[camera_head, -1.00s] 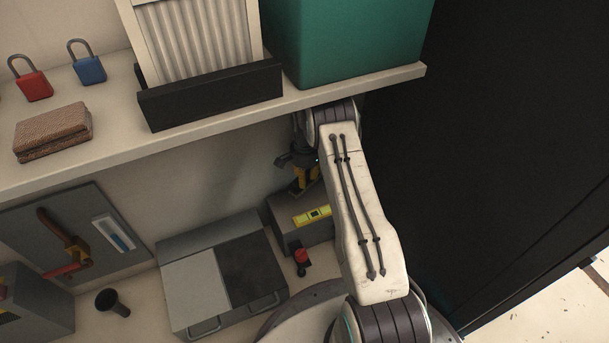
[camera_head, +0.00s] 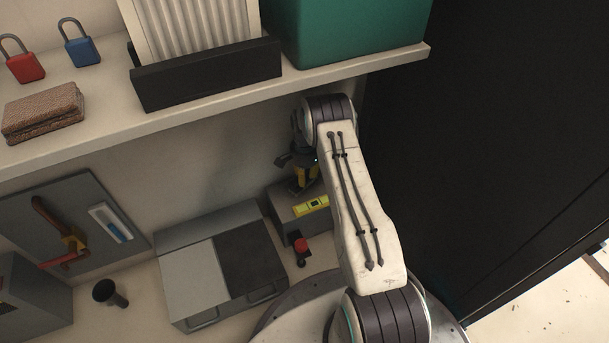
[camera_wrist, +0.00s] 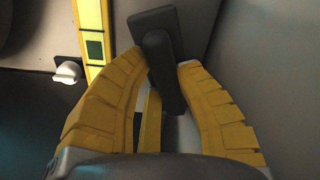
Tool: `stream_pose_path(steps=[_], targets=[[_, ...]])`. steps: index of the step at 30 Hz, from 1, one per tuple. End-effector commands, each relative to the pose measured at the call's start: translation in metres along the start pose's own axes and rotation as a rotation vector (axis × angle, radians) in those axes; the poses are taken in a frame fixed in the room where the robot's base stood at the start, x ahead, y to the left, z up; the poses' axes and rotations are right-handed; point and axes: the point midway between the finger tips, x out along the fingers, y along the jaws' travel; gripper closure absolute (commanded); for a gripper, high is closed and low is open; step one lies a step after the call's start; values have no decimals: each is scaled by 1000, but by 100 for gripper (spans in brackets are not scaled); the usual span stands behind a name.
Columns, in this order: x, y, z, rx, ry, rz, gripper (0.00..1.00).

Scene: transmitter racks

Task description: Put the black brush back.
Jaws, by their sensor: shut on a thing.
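In the head view my gripper (camera_head: 303,182) is below the shelf, by the grey box with the yellow strip (camera_head: 311,206). The brush cannot be made out there, and my arm hides part of this area. No holder for the brush can be clearly told.
The shelf (camera_head: 200,112) overhangs my gripper, with a green bin (camera_head: 350,30) and a black tray (camera_head: 205,75) on it. A red-topped button (camera_head: 301,248), a grey case (camera_head: 215,268) and a dark cup (camera_head: 108,293) are below. A dark cabinet (camera_head: 480,130) stands at right.

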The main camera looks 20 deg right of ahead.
Motion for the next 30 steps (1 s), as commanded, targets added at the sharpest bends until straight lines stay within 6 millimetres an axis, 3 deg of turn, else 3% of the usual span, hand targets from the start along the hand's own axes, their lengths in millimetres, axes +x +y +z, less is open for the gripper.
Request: stream_pose_path(steps=[24,25,30], targets=[[11,0,0,0,0,0,100],[11,0,0,0,0,0,67],[11,0,0,0,0,0,52]])
